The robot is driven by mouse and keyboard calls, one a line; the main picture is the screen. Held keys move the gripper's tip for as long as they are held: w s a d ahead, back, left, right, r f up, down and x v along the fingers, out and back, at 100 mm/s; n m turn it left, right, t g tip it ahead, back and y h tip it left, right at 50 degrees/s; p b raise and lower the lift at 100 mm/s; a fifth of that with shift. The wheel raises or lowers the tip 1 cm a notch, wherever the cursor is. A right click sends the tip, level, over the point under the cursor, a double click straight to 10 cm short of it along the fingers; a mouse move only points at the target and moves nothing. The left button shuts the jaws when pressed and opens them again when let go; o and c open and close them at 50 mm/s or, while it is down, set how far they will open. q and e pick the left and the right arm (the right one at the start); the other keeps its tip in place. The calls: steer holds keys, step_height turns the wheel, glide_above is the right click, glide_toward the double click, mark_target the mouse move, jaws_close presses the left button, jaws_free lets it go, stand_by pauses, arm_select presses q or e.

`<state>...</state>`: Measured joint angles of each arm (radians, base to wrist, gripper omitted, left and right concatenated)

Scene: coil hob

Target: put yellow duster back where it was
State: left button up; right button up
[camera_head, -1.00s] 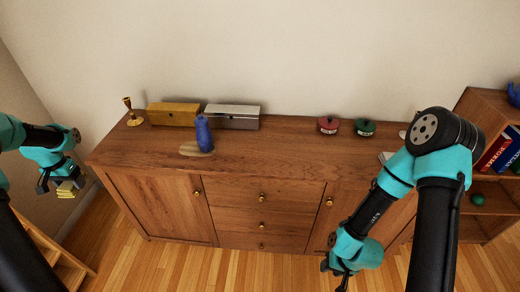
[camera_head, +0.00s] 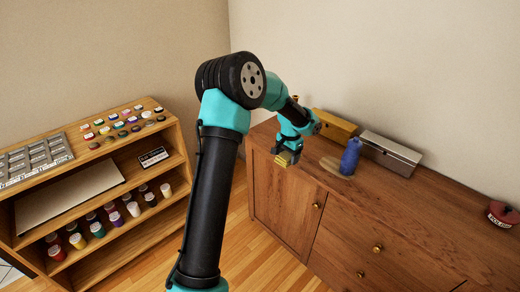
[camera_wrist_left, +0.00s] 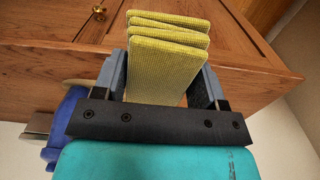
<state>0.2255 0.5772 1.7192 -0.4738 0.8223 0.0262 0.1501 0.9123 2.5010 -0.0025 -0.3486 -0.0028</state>
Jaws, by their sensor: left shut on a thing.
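The yellow duster (camera_head: 284,160), a folded cloth in several layers, is held by my left gripper (camera_head: 287,154). In the left wrist view the duster (camera_wrist_left: 168,62) sits between the two fingers of the left gripper (camera_wrist_left: 162,88), which is shut on it. In the head view, the gripper and duster show against the left end of the wooden sideboard (camera_head: 365,215). I cannot tell whether the duster touches the wood. My right gripper is not in view.
A blue bottle (camera_head: 350,157) stands by a pale patch (camera_head: 331,166) on the sideboard. Behind are a gold box (camera_head: 334,126) and a silver box (camera_head: 390,153). A red tin (camera_head: 503,214) is at right. An open shelf unit (camera_head: 178,140) with paints stands at left.

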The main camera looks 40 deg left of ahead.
arm_select(q)
steer(key=d+r+m, duration=0.1)
steer(key=d, duration=1.8)
steer(key=s+d+r+m, duration=0.1)
steer(key=d, duration=1.9)
steer(key=shift+r+m, duration=0.25)
steer(key=shift+m, duration=0.05)
